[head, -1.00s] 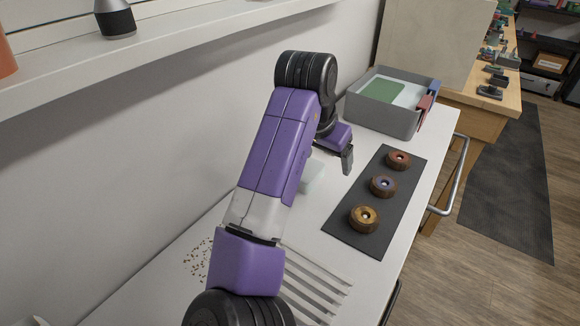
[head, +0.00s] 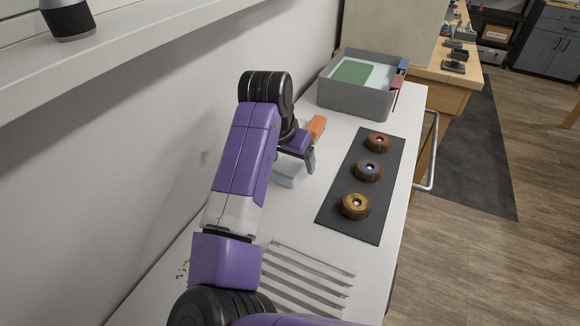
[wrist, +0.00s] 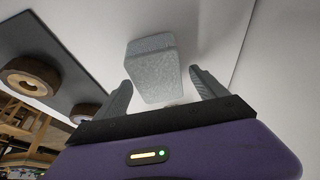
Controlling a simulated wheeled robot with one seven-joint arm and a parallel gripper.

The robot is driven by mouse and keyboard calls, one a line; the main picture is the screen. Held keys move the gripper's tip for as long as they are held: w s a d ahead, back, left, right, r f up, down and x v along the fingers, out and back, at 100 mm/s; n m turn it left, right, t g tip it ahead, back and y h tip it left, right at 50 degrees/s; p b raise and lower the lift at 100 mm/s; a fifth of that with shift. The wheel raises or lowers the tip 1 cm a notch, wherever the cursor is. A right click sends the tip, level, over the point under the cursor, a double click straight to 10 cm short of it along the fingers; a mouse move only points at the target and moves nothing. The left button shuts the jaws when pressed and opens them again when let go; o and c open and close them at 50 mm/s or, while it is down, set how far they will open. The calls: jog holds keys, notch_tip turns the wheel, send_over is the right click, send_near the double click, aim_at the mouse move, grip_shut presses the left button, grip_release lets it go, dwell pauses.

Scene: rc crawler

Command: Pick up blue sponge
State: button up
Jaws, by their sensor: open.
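The blue sponge is a pale grey-blue block (head: 289,178) on the white tabletop in the head view, partly hidden by my arm. In the wrist view the sponge (wrist: 153,68) is upper centre, in line with the gap between my fingers and a little beyond or level with their tips. My gripper (head: 308,160) is open beside and over the sponge. In the wrist view both fingers of my gripper (wrist: 162,80) are spread, one on each side of the sponge. I cannot tell whether they touch it.
An orange block (head: 316,127) stands just behind my gripper. A dark mat (head: 341,185) with three brown wheels lies to the right. A grey bin (head: 350,98) is at the back. A ridged white rack (head: 300,280) lies in front. The wall is close on the left.

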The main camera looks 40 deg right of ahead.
aim_at(294, 159)
jog(key=shift+d+f, duration=0.15)
jog(key=shift+f, duration=0.25)
jog(key=c, duration=1.5)
jog(key=shift+c, duration=0.2)
jog(key=shift+r, duration=0.15)
jog(key=shift+s+d+r+p, duration=0.1)
jog(key=shift+s+r+p, duration=0.2)
jog(key=shift+p, duration=0.35)
notch_tip(294, 159, up, 6)
jog(key=p, duration=0.6)
jog(key=shift+w+r, duration=0.1)
jog(key=shift+r, duration=0.15)
jog(key=s+d, duration=0.2)
jog(key=s, duration=0.4)
jog(key=s+d+p, duration=0.1)
jog(key=s+d, duration=0.2)
jog(key=s, duration=0.3)
jog(key=s+d+p, duration=0.1)
jog(key=s+d, duration=0.1)
jog(key=s, duration=0.4)
jog(key=shift+d+f, duration=0.2)
